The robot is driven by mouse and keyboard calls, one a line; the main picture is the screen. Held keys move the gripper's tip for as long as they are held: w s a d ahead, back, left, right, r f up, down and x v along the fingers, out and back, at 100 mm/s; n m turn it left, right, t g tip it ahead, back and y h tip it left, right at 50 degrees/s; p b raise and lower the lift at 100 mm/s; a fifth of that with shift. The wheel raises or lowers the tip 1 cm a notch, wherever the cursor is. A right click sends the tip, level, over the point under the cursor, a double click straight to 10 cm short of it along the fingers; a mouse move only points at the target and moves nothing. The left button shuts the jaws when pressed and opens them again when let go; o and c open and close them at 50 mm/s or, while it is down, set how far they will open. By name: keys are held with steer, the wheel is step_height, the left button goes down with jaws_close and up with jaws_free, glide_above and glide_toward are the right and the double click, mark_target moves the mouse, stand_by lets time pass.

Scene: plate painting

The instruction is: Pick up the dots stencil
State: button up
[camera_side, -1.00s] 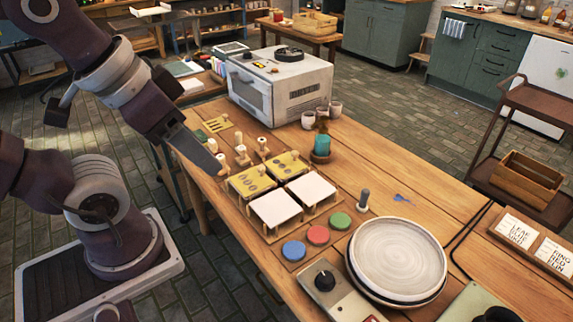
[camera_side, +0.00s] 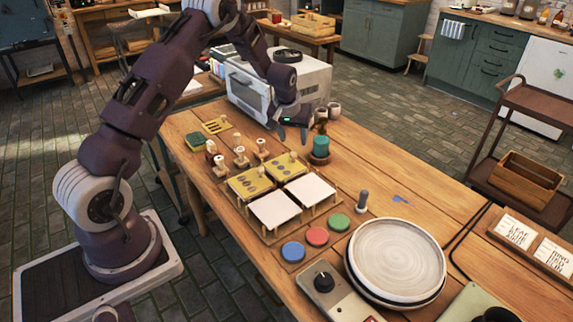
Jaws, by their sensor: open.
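Two yellow stencil plates with dark round or oval cut-outs, the left one (camera_side: 244,187) and the right one (camera_side: 279,172), lie on a wooden rack. They are too small to tell for sure which has the dots. A third yellow plate with slots (camera_side: 215,126) lies farther back on the table. My gripper (camera_side: 292,137) is open and empty, pointing down above the table in front of the white oven. It is behind the rack, apart from the stencils.
Two white cards (camera_side: 275,211) share the rack. Blue (camera_side: 293,252), red and green paint pads lie in front, beside a round plate (camera_side: 397,255) on a turntable.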

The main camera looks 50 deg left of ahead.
mark_target(294, 153)
steer(key=x, duration=0.9)
steer(key=shift+s+a+f, duration=0.15)
steer(key=shift+s+f, duration=0.05)
jaws_close()
